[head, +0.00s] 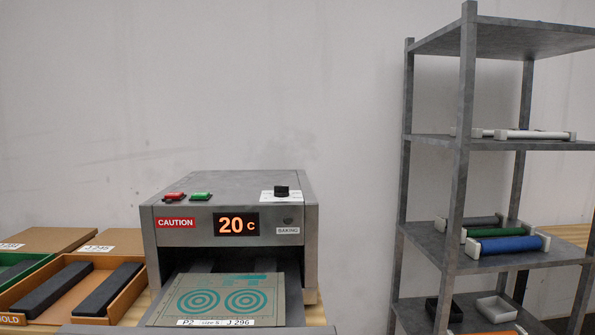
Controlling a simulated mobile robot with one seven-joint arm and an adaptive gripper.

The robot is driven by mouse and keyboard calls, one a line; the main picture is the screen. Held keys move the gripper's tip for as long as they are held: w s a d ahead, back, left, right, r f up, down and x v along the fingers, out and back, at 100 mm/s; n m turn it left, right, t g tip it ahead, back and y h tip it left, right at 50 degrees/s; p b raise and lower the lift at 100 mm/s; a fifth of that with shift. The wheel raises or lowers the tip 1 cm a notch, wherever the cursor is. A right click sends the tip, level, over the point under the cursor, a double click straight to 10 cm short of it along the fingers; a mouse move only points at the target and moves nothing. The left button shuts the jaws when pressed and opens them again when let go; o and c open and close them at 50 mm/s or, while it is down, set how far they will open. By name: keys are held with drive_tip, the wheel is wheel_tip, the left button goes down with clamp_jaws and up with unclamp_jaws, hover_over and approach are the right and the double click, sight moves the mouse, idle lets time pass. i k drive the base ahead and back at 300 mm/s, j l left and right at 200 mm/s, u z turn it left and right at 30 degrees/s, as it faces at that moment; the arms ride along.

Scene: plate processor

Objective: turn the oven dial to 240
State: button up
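The oven (180,240) is a grey metal box on the wooden table, seen in the head view left of centre. Its black dial (281,191) sits on a white label on the oven's top, near the front right. The orange display (236,224) on the front reads 20 C. A plate (219,300) with two green ring patterns and a "P2" label lies at the oven's front opening. My gripper is not in view.
A red button (175,196) and a green button (201,196) are on the oven's top left. Trays with dark bars (108,290) stand at left. A metal shelf (468,120) with rollers and small boxes stands at right.

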sight(281, 191)
drive_tip(key=i+l+u, duration=0.1)
drive_tip(key=l, duration=0.5)
drive_tip(key=i+l+u, duration=0.1)
drive_tip(key=l, duration=0.5)
drive_tip(key=i+l+u, duration=0.1)
drive_tip(key=l, duration=0.5)
drive_tip(key=i+l, duration=0.2)
drive_tip(key=l, duration=0.4)
drive_tip(key=i+j, duration=0.8)
drive_tip(key=j+u, duration=0.05)
drive_tip(key=j, duration=0.05)
